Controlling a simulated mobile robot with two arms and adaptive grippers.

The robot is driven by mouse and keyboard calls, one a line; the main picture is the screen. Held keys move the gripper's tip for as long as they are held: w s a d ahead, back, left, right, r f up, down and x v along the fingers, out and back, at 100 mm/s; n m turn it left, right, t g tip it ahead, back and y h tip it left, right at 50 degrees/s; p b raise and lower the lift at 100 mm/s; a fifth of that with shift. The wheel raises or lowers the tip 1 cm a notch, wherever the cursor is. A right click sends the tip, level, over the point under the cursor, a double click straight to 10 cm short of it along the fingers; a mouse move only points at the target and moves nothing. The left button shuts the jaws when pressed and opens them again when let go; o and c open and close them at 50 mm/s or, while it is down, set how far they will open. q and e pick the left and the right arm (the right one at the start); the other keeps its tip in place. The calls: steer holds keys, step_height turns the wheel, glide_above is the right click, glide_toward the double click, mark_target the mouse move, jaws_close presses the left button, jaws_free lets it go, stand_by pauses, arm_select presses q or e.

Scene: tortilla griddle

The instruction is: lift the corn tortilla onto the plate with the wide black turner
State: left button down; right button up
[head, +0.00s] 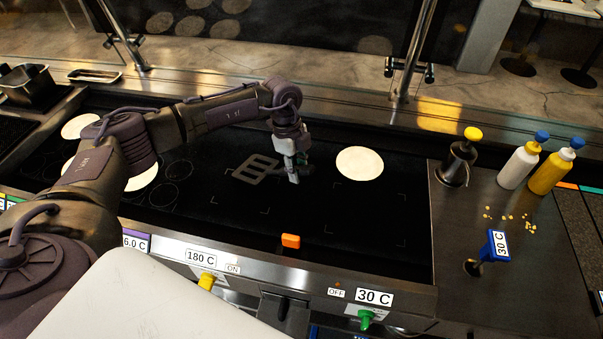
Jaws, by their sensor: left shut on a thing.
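A turner with a wide slotted head (256,168), grey in this light, is at the middle of the black griddle (350,215). My left gripper (293,174) is shut on the turner, just right of its head; the fingers hide much of the handle. A round pale disc (360,163), which looks like a tortilla, lies flat to the right of the gripper, apart from it. I cannot tell which is the plate. My right gripper is out of view.
An orange block (291,241) sits at the griddle's front edge. On the right counter are a dark yellow-topped dispenser (458,163), a white bottle (518,167), a yellow bottle (552,172), scattered yellow crumbs (510,217) and a blue-framed 30 C display (497,246).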

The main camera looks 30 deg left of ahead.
mark_target(314, 171)
arm_select(q)
steer(key=shift+h, duration=0.9)
steer(key=shift+a+p+v, duration=0.25)
steer(key=shift+p+v, duration=0.3)
steer(key=shift+v, duration=1.65)
steer(key=shift+d+r+h, duration=0.6)
steer(key=shift+h, duration=0.5)
steer(key=shift+s+d+r+p, duration=0.1)
steer(key=shift+d+r+p, duration=0.05)
steer(key=shift+d+p, duration=0.3)
steer(key=shift+g, duration=0.3)
steer(key=shift+s+d+p, duration=0.15)
steer(key=shift+d+p, duration=0.45)
steer(key=shift+d, duration=0.5)
steer(key=shift+s+d+p, duration=0.2)
steer(key=shift+d+p, duration=0.4)
steer(key=shift+d, duration=0.55)
steer(key=s+d+y+p, duration=0.1)
steer(key=d+y+p, duration=0.2)
steer(key=d, duration=0.7)
steer(key=shift+s+d+r+p, duration=0.2)
steer(key=shift+d+r+p, duration=0.1)
steer(key=shift+p, duration=1.05)
